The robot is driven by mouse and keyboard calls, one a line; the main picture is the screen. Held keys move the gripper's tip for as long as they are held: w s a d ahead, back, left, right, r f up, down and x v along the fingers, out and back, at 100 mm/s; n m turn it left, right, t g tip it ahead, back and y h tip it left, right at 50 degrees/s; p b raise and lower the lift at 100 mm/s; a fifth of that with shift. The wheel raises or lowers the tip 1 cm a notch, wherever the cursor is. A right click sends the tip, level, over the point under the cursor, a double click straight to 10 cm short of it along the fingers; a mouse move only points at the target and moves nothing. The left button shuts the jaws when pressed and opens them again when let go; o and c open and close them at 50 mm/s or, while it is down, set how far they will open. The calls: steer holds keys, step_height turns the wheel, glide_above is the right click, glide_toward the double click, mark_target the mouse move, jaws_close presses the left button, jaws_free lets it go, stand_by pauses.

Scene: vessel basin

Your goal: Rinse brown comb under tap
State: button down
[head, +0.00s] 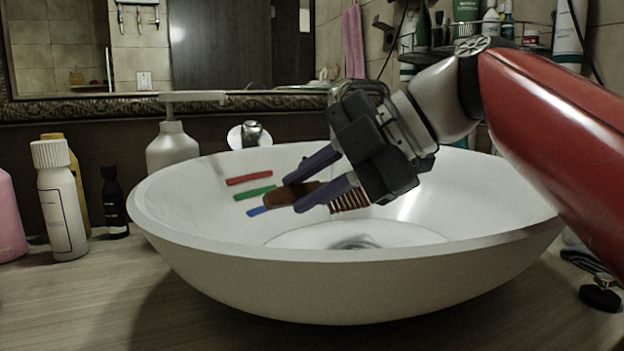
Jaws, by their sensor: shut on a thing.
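The brown comb (285,195) is in my gripper (312,183), between its two purple fingers. Its handle end points left and its teeth show below the lower finger, on the right. My gripper is shut on the comb and holds it over the inside of the white vessel basin (330,282). Part of the comb is hidden by the fingers. A metal tap fitting (250,134) shows behind the basin's back rim, to the left of my gripper. I cannot tell whether water runs.
Red (250,179), green (255,192) and blue strips show on the basin's inner left wall. A white pump bottle (171,148), a white capped bottle (60,205) and a small dark bottle (114,205) stand left of the basin. The counter's front left is clear.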

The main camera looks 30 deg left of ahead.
steer(key=shift+f, duration=0.55)
steer(key=s+d+r, duration=0.3)
steer(key=s, duration=0.1)
steer(key=shift+r, duration=0.4)
steer(key=shift+r+p, duration=0.1)
steer(key=shift+p, duration=0.2)
